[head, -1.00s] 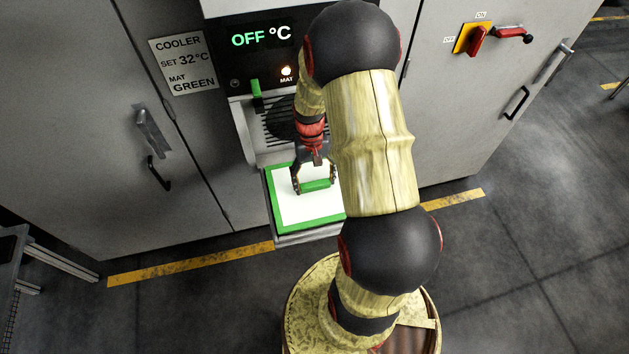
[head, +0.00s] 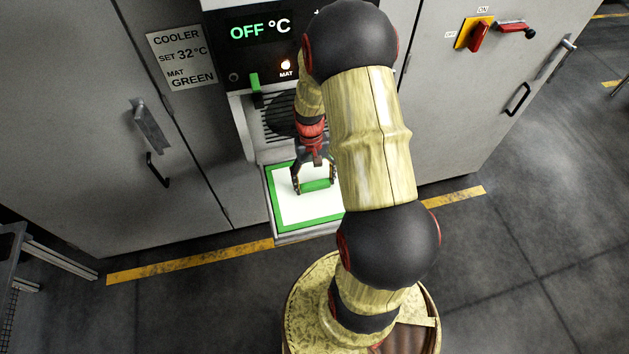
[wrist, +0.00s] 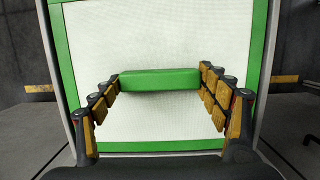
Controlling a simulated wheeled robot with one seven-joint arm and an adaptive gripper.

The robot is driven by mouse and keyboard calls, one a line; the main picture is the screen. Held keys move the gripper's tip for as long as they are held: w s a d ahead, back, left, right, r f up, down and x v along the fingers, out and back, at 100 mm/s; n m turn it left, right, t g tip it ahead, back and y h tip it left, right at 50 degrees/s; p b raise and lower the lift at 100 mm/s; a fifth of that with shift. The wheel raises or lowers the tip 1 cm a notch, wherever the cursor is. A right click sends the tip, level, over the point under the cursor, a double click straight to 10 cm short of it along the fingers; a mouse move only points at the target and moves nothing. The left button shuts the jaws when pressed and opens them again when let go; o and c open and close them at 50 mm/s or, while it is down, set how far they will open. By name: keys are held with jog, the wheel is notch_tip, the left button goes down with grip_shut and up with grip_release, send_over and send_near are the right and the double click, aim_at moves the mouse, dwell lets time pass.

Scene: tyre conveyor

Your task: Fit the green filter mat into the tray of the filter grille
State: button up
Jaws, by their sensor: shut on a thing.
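The filter mat (head: 288,211), a white pad with a green border and a green grip bar (wrist: 160,80), lies flat at the tray, seemingly inside its rim. The pale grey tray (head: 306,237) sticks out of the cooler below the filter grille (head: 256,128). My gripper (head: 316,185) is shut on the grip bar, one finger at each end, as the wrist view shows. In the wrist view the tray's rim shows along both sides of the mat. Whether the mat rests fully on the tray floor I cannot tell. My arm hides part of the right side.
The cooler display (head: 259,31) reads OFF, with a lit MAT lamp (head: 286,64). A sign (head: 181,57) says MAT GREEN. A red switch (head: 477,38) is at the right. Floor in front is clear.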

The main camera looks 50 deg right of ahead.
jog(key=o, duration=1.4)
jog(key=shift+o, duration=0.2)
jog(key=v, duration=1.2)
jog(key=shift+w+d, duration=0.1)
jog(key=s+a+r+n+t+b, duration=0.2)
jog(key=s+a+r+b, duration=0.1)
jog(key=a, duration=0.5)
jog(key=s+a+r+n+t+b, duration=0.2)
jog(key=a+b, duration=0.3)
jog(key=a, duration=0.3)
jog(key=s+a+r+n+t+h+b, duration=0.1)
jog(key=s+a+r+n+t+b, duration=0.1)
jog(key=a, duration=0.6)
notch_tip(320, 180, up, 3)
jog(key=s+t+b, duration=0.1)
jog(key=s+b, duration=0.1)
jog(key=shift+s+t, duration=0.3)
